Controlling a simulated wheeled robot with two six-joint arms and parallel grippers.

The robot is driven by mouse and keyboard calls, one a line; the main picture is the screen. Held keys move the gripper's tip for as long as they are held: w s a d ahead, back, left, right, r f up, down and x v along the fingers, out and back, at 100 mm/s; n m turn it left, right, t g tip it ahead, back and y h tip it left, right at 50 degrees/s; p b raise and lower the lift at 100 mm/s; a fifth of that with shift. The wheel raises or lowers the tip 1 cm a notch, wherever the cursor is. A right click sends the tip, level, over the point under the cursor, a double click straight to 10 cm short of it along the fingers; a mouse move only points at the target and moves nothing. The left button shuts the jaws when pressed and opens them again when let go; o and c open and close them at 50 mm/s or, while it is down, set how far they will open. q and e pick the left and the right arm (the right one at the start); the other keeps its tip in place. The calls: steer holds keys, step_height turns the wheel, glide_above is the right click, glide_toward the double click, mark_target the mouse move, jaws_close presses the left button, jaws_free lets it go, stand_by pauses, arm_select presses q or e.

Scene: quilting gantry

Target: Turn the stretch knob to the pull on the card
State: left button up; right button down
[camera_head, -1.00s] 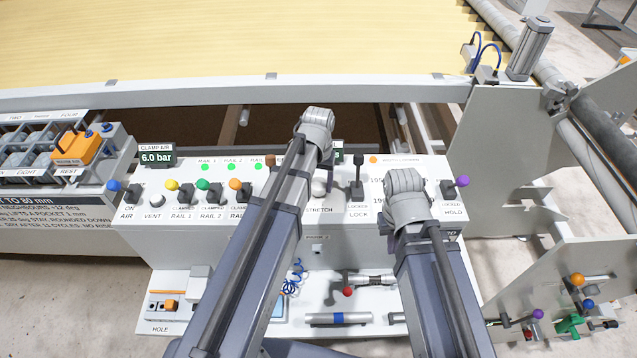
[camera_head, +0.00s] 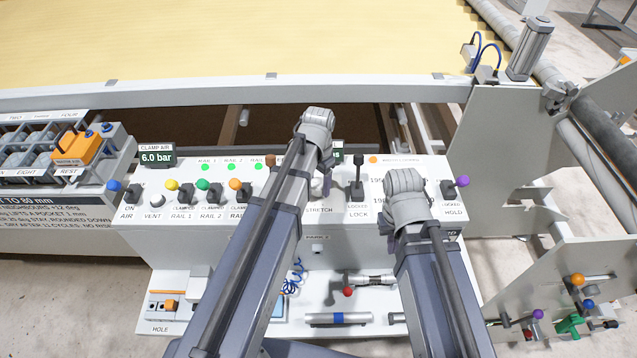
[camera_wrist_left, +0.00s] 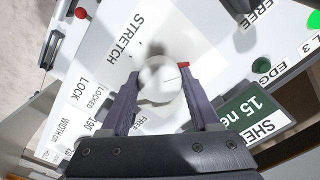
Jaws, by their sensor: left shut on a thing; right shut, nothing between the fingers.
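A green display (camera_wrist_left: 253,112) in the left wrist view reads "15 ne", partly cut off. My right gripper (camera_head: 405,205) is over the panel's right part; its fingers are mostly hidden. I cannot make out the card's pull.
The white control panel (camera_head: 230,225) carries several coloured levers left of my left arm. Tools lie on the lower shelf (camera_head: 300,335).

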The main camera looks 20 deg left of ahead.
mark_target(319, 184)
stand_by(0.3)
arm_select(q)
steer(key=o, duration=1.4)
steer(key=shift+c, duration=0.2)
steer(key=shift+r, duration=0.1)
step_height(319, 184, up, 8)
steer(key=p, duration=0.8)
steer(key=shift+f, duration=0.2)
